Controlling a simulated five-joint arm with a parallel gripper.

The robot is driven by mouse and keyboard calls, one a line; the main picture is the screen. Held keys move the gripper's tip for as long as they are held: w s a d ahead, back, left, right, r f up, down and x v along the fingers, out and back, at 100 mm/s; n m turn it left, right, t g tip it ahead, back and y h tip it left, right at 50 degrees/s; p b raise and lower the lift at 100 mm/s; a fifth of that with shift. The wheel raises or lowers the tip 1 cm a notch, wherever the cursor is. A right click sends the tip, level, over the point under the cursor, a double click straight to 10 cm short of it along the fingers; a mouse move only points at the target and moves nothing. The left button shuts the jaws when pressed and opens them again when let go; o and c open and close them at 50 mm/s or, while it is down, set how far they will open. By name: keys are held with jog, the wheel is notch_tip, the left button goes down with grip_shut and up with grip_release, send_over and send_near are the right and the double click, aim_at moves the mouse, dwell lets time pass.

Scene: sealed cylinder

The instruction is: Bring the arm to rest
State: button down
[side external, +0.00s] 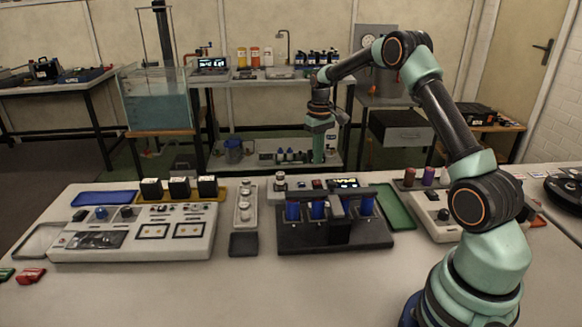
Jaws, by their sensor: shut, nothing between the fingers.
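My arm rises from the right front of the table, bends at the elbow and reaches left over the bench. My gripper (318,158) hangs down at its end, above the back edge of the table and in the air. It is shut and holds nothing. A black rack with several blue cylinders (318,210) stands below and in front of it, apart from it.
A narrow unit (245,207) is in the middle. A green tray (396,207) and another panel (425,205) lie at the right. The table's front is mostly clear.

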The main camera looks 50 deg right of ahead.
jog(key=shift+r, duration=0.6)
jog(key=s+a+r+n+t, duration=0.1)
jog(key=s+a+r+t, duration=0.3)
jog(key=a+r, duration=0.9)
jog(key=s+a+n+t, duration=0.1)
jog(key=s+a+n, duration=0.1)
jog(key=s+a, duration=0.8)
jog(key=s+r, duration=0.1)
jog(key=s, duration=0.3)
jog(key=shift+a+t, duration=0.15)
jog(key=shift+t, duration=0.15)
